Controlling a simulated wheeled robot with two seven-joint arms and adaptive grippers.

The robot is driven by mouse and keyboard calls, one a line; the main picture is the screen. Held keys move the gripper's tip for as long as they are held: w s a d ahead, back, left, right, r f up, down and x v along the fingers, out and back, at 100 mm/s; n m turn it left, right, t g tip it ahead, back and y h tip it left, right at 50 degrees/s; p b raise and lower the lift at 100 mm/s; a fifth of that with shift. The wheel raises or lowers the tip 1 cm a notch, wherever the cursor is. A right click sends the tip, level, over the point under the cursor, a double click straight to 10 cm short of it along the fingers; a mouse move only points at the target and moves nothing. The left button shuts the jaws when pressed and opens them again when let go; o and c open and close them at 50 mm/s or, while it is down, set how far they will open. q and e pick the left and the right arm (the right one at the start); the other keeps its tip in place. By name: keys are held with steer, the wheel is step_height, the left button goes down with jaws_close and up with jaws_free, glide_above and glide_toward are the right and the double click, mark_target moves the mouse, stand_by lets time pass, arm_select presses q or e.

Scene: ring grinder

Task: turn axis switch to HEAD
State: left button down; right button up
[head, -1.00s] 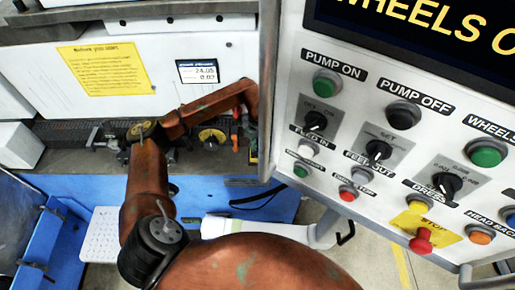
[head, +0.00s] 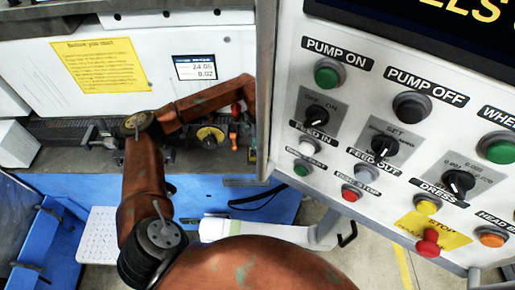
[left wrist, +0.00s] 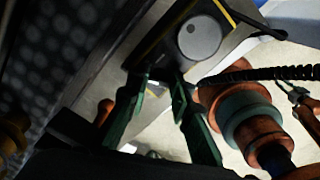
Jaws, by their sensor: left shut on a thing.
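In the left wrist view my left gripper (left wrist: 161,88) shows two green fingers reaching toward the lower edge of a dark housing with a round grey face (left wrist: 200,38). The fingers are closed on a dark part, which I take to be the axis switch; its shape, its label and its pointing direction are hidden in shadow. In the head view my left arm bends right toward the grinder, and its gripper is hidden behind the edge of the control panel (head: 291,138). My right gripper is in neither view.
The control panel fills the right side, with selector knobs, a green pump button (head: 327,76) and a red stop button (head: 428,243). Behind my arm stands the white grinder with a yellow notice (head: 100,65) and a small display (head: 195,67). Its blue base (head: 255,203) lies below.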

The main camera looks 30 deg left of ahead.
arm_select(q)
steer(key=m+b, duration=0.2)
steer(key=m, duration=0.2)
steer(key=shift+m, duration=0.3)
steer(key=m+b, duration=0.1)
steer(key=m, duration=0.2)
steer(key=shift+m+b, duration=0.3)
steer(key=shift+m, duration=0.1)
steer(key=m+b, duration=0.1)
steer(key=m, duration=0.3)
steer(key=shift+b, duration=0.3)
steer(key=shift+m+b, duration=0.4)
steer(key=shift+m, duration=1.1)
steer(key=shift+r, duration=0.1)
steer(key=c, duration=1.7)
jaws_free()
